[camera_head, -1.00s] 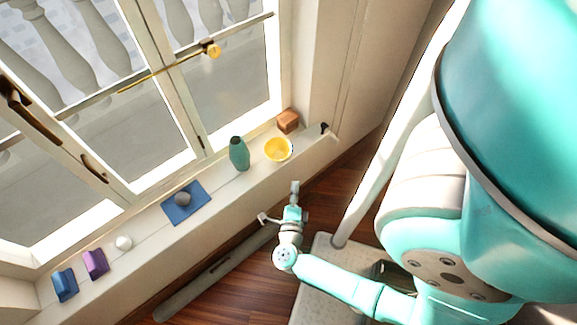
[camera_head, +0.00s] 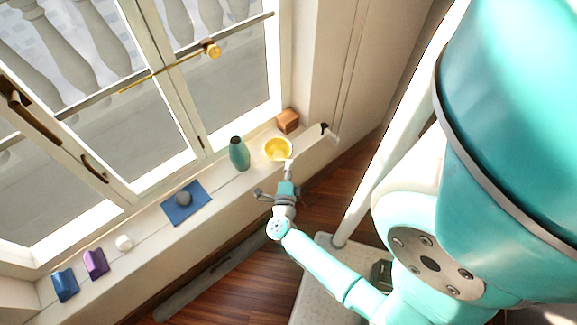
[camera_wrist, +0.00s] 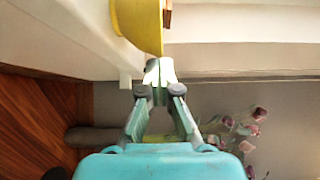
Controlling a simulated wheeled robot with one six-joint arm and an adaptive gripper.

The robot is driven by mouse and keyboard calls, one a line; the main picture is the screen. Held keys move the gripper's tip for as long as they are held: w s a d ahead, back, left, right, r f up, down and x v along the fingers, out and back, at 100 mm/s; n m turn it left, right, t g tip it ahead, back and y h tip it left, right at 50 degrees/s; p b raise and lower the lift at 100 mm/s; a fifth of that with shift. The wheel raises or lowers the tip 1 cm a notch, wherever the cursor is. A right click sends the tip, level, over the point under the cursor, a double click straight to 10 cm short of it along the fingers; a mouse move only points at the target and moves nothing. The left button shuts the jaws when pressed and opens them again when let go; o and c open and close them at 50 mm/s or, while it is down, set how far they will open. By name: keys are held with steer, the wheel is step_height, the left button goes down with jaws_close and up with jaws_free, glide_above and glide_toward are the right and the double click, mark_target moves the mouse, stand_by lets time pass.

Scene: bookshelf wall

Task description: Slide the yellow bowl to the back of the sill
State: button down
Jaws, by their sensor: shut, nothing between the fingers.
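The yellow bowl (camera_head: 277,149) stands upright on the white window sill (camera_head: 222,186), towards its right end, between a green vase and a brown block. In the wrist view the bowl (camera_wrist: 137,24) shows at the top, partly cut off by the frame. My gripper (camera_head: 289,163) is shut and empty, at the room-side edge of the sill just in front of the bowl. In the wrist view its fingertips (camera_wrist: 159,72) are together just below the bowl's rim; I cannot tell whether they touch it.
The green vase (camera_head: 239,153) stands left of the bowl and the brown block (camera_head: 288,120) behind it to the right. Further left are a blue mat (camera_head: 186,203) with a grey ball, a white ball (camera_head: 124,242), a purple block (camera_head: 95,263) and a blue block (camera_head: 65,285). The window is behind.

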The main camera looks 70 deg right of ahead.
mark_target(276, 154)
stand_by(0.3)
steer(key=w+d, duration=0.1)
steer(key=w, duration=0.1)
steer(key=w+d, duration=0.1)
steer(key=w, duration=0.1)
steer(key=w+d, duration=0.1)
steer(key=w, duration=0.1)
steer(key=shift+d, duration=0.35)
